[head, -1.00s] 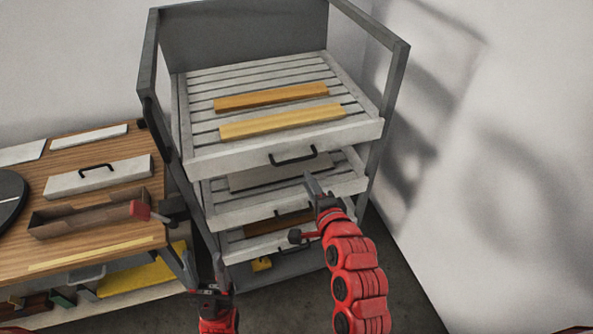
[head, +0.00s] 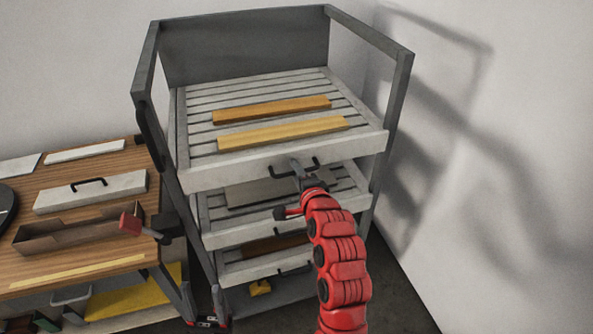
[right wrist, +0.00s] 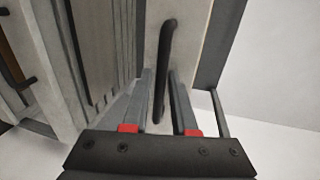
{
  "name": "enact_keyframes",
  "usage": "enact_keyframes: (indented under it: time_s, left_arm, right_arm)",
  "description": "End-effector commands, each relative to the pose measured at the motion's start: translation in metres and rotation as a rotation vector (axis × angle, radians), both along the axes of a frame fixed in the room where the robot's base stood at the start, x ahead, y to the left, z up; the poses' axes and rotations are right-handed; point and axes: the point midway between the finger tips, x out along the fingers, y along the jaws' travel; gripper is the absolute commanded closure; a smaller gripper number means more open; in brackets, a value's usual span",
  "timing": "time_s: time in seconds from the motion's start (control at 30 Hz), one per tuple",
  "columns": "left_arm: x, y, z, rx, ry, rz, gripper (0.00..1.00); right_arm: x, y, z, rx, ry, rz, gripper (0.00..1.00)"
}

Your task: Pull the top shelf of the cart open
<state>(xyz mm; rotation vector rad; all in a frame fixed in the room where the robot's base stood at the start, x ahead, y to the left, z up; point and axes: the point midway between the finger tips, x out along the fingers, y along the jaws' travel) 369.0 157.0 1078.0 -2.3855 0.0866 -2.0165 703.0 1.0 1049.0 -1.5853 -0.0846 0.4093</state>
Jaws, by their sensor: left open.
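The grey cart (head: 146,60) stands ahead of me with several slatted shelves. Its top shelf (head: 215,174) has a pale front board with a black bar handle (head: 316,164). My right gripper (head: 298,172) is at this handle. In the right wrist view its two fingers (right wrist: 161,82) are apart, with the handle (right wrist: 166,45) between them and gaps visible on both sides. My left gripper (head: 218,303) is open, low at the cart's lower left, partly cut off by the bottom edge.
An orange-brown board (head: 272,110) and a yellow board (head: 280,133) lie on the top shelf. More shelves with handles lie below. A wooden workbench (head: 85,225) with panels and a box stands at the left. A white wall (head: 500,200) is at the right.

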Motion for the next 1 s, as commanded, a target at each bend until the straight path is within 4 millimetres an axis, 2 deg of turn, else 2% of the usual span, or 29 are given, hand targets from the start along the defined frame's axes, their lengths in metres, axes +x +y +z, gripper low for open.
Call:
enact_keyframes:
  time_s: [0.23,0.37,1.0]
  left_arm:
    - [0.0001,0.0000,-0.0002,0.000,0.000,0.000,0.50]
    - [0.0000,0.0000,-0.0001,0.000,0.000,0.000,0.50]
    - [0.0000,0.0000,-0.0002,0.000,0.000,0.000,0.50]
  right_arm:
    - [0.0004,0.0000,-0.0002,0.000,0.000,0.000,0.76]
    - [0.0003,0.0001,-0.0003,0.000,0.000,0.000,0.99]
    - [0.0002,0.0002,-0.0005,0.000,0.001,0.001,1.00]
